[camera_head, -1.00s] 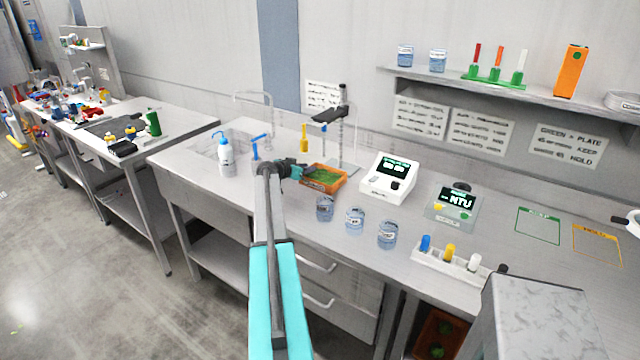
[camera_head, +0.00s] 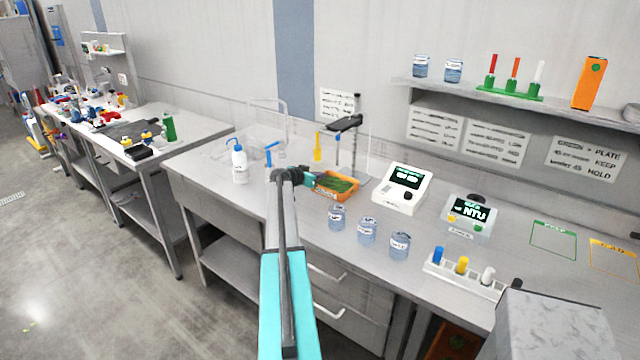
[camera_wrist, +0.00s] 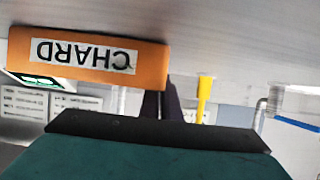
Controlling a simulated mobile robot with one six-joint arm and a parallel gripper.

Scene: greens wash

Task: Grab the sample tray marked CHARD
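The orange sample tray (camera_head: 333,195) sits on the steel bench and holds green leaves. In the wrist view, its orange wall (camera_wrist: 155,62) fills the upper left, with a white label reading CHARD upside down. My gripper (camera_head: 309,180) is at the tray's left end in the head view, close to its edge; I cannot tell whether they touch. In the wrist view, a teal part of my gripper with a dark edge (camera_wrist: 158,131) fills the bottom. The fingertips are not clear, so its opening is hidden.
A stand (camera_head: 357,140) rises behind the tray. A white meter (camera_head: 402,190) is to its right, and several labelled jars (camera_head: 368,231) stand in front and to the right. A white bottle (camera_head: 239,165) and the sink lie left. A yellow object (camera_wrist: 204,98) shows in the wrist view.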

